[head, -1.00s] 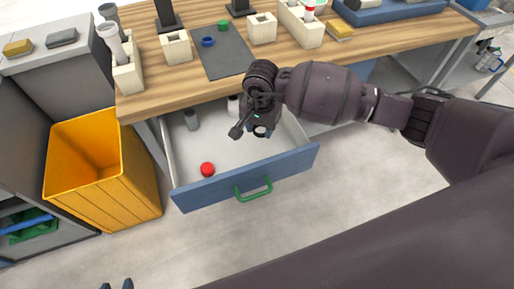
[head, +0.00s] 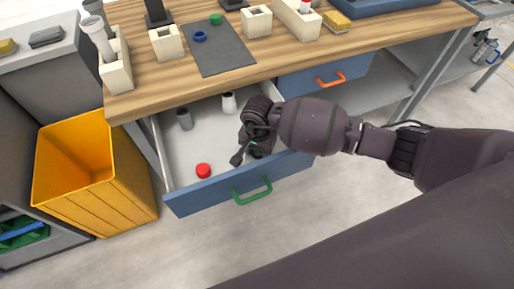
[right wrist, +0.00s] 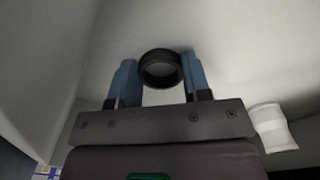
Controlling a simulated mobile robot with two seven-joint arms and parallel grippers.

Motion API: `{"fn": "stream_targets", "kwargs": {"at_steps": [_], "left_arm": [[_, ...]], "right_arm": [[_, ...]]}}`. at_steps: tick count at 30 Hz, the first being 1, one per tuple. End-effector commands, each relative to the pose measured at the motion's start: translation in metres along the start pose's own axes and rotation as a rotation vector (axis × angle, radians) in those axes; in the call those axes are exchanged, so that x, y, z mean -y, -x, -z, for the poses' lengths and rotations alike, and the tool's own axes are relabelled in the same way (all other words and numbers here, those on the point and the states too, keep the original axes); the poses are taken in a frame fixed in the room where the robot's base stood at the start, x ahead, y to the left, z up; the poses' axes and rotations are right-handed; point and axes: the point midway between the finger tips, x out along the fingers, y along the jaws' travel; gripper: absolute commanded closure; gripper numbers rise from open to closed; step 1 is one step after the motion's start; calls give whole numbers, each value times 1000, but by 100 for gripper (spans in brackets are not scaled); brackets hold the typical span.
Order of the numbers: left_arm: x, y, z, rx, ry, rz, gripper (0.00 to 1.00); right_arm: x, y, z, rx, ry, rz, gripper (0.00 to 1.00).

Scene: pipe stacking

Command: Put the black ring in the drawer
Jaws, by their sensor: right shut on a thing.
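The black ring (right wrist: 160,83) is between the two blue fingers of my right gripper (right wrist: 160,74) in the right wrist view, and the gripper is shut on it. In the head view my right gripper (head: 256,150) is over the right part of the open drawer (head: 190,193), near its front panel. The arm hides the ring there. The drawer's pale floor lies below the ring. My left gripper is not in view.
A red cap (head: 203,171), a grey piece (head: 184,119) and a white piece (head: 229,103) are in the drawer. A yellow bin (head: 95,180) stands left of it. The wooden worktop (head: 150,85) is above. The drawer's middle floor is clear.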

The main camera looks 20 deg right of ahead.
Motion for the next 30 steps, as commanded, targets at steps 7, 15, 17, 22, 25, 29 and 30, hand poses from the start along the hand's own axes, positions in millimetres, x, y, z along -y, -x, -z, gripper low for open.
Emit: {"fn": "stream_targets", "kwargs": {"at_steps": [7, 15, 17, 22, 25, 29, 30], "left_arm": [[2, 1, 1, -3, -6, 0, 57], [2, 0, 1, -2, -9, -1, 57], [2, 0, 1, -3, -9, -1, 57], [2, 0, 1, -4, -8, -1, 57], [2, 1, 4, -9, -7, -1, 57], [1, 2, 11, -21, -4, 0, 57], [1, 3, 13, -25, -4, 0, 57]], "right_arm": [[0, 0, 1, -2, 1, 1, 78], [0, -1, 1, -3, 0, 1, 31], [0, -1, 1, -3, 0, 1, 31], [0, -1, 1, -2, 0, 1, 31], [1, 3, 1, -3, 0, 3, 31], [1, 17, 2, -8, 2, 6, 31], [1, 24, 3, -9, 1, 6, 31]]}}
